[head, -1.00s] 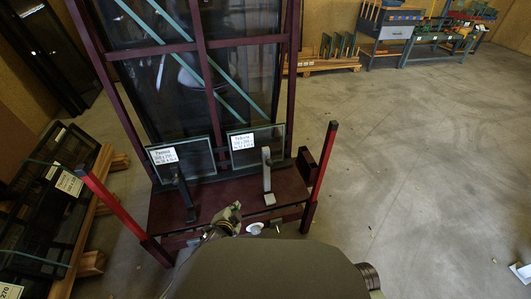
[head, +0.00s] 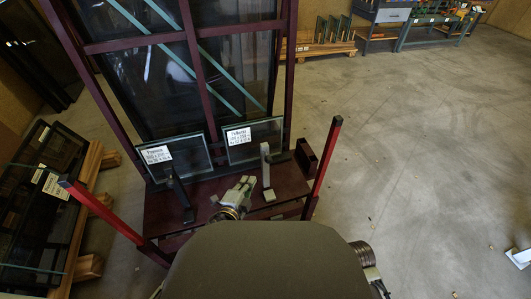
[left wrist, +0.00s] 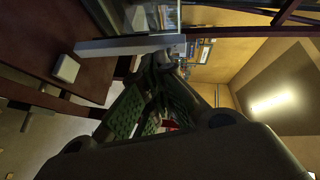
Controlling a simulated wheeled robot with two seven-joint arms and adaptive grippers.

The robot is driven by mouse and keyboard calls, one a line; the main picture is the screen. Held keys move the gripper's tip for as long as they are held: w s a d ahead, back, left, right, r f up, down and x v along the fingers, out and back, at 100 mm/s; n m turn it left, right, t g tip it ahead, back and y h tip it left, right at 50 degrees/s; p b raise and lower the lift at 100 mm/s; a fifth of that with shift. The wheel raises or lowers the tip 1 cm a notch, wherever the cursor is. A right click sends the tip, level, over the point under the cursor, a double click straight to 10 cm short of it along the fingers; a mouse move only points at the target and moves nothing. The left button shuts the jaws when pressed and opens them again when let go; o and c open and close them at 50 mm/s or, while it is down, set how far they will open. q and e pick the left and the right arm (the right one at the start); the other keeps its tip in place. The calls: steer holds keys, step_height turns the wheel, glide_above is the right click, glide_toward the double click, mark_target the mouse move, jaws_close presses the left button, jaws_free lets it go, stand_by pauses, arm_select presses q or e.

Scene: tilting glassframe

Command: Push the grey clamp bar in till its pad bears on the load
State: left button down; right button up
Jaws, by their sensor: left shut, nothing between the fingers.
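The grey clamp bar (head: 267,178) stands upright on the dark red ledge of the glass rack, in front of the right small pane. In the left wrist view the bar (left wrist: 120,46) lies across the picture, its light foot block at the left. The load is glass leaning on the rack, with the labelled right pane (head: 254,141) in front. I cannot tell whether the pad touches it. My left gripper (head: 248,182) is shut and empty, just left of and near the bar. In the left wrist view its fingertips (left wrist: 166,62) are close to the bar's upper end; contact is unclear.
A black clamp bar (head: 178,193) stands before the left labelled pane (head: 175,158). Red posts rise at the ledge's left (head: 100,209) and right (head: 325,165). Dark panes on a wooden pallet (head: 84,190) lie at left. The floor at right is mostly clear.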

mark_target(266, 157)
arm_select(q)
steer(key=d+r+m+h, duration=0.1)
steer(key=m, duration=0.1)
steer(key=s+d+r+m+h, duration=0.1)
steer(key=d+r+m+h, duration=0.1)
steer(key=shift+d+t, duration=0.2)
steer(key=shift+t, duration=0.1)
arm_select(e)
steer(key=shift+w+a+r+t, duration=0.15)
steer(key=shift+w+r+t, duration=0.05)
steer(key=shift+w+t, duration=0.15)
arm_select(q)
steer(key=shift+w, duration=0.2)
steer(key=shift+w+a+f+b+x, duration=0.15)
steer(key=shift+a+b+x, duration=0.25)
steer(key=shift+x, duration=1.7)
steer(key=shift+w+a+b+x, duration=0.25)
steer(key=shift+a+x, duration=0.1)
steer(key=shift+x, duration=1.7)
steer(key=shift+w+a+f+b+x, duration=0.15)
steer(key=shift+a+b+x, duration=0.25)
steer(key=shift+x, duration=1.7)
arm_select(e)
steer(key=shift+t+y, duration=0.35)
steer(key=shift+y, duration=0.05)
steer(key=f, duration=0.2)
steer(key=a+f, duration=0.1)
steer(key=f, duration=0.1)
steer(key=shift+w+f, duration=0.1)
steer(key=shift+d, duration=0.1)
